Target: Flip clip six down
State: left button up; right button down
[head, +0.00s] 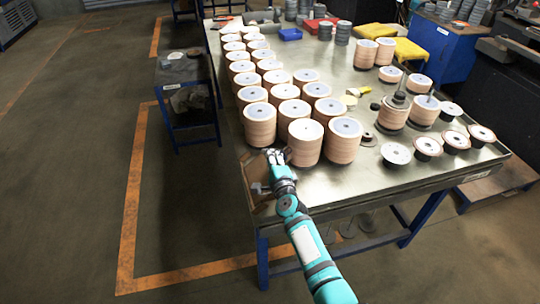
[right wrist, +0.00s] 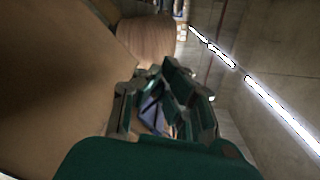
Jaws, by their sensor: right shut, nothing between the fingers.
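My right gripper (head: 276,157) is at the table's near left corner, beside a brown cardboard box (head: 252,166). It also shows in the right wrist view (right wrist: 165,85), with its fingers shut and empty. The box's brown side (right wrist: 60,80) fills the left of that view. A stack of flap discs (head: 304,141) stands just beyond the gripper and also shows in the right wrist view (right wrist: 148,38). A small bluish shape shows behind the fingers there, too hidden to name. I cannot make out a clip marked six. My left gripper is not in view.
Loose discs (head: 397,153) lie at the right front. A blue bin (head: 290,34) and yellow bags (head: 408,49) are at the back.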

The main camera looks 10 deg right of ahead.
jog(key=c, duration=2)
grip_release()
jog(key=shift+d+r, duration=0.15)
jog(key=o, duration=0.5)
